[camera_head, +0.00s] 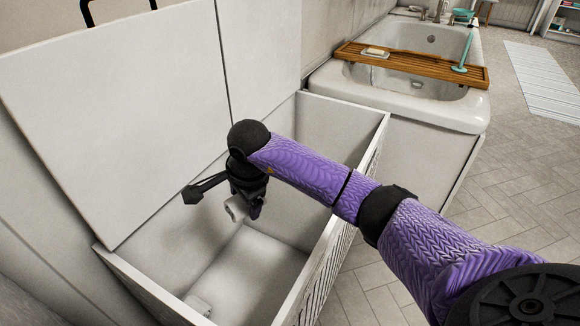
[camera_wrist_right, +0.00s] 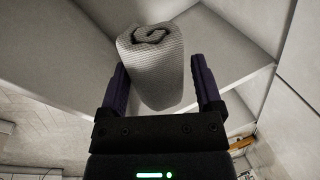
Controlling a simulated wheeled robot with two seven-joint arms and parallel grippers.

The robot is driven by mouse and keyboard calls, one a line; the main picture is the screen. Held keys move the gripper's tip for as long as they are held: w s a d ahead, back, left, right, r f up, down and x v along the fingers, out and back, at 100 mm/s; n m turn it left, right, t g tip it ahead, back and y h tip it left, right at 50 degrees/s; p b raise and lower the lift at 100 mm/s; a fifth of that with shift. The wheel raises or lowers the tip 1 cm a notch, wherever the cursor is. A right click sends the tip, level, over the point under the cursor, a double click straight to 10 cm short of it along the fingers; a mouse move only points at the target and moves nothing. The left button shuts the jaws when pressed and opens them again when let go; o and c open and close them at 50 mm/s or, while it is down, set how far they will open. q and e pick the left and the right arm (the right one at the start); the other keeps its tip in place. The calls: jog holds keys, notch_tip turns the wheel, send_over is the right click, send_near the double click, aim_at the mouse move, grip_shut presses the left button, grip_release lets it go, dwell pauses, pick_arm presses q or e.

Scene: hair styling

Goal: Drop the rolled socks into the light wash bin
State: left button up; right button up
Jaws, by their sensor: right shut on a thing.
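The rolled socks (camera_head: 235,208) are a pale grey-white roll, seen at the tip of my right gripper (camera_head: 246,209). In the right wrist view the socks (camera_wrist_right: 152,85) sit between the two fingers, with the spiral end facing away from the palm. The gripper points down into an open white laundry bin (camera_head: 355,222), with the socks held above its floor. No label shows which wash the bin is for. A small whitish item (camera_head: 198,305) lies on the bin floor near the front. My left gripper is out of view.
Two raised white lid panels (camera_head: 110,110) stand behind the bin. A white bathtub (camera_head: 465,115) with a wooden tray (camera_head: 415,65) across it stands at the back right. Tiled floor (camera_head: 520,190) is open on the right.

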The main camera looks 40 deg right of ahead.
jog(key=shift+s+b+x, duration=0.25)
jog(key=shift+b+x, duration=0.1)
jog(key=shift+x, duration=0.7)
jog(key=o, duration=0.9)
jog(key=shift+r, duration=0.1)
jog(key=shift+o, duration=0.4)
jog(key=p+v, duration=0.6)
jog(key=v, duration=0.3)
jog(key=shift+r, duration=0.3)
jog(key=shift+s+r, duration=0.1)
jog(key=shift+r, duration=0.1)
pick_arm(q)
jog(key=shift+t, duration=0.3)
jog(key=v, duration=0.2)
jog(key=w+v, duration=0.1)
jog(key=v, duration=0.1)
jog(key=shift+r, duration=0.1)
pick_arm(e)
jog(key=shift+f, duration=0.1)
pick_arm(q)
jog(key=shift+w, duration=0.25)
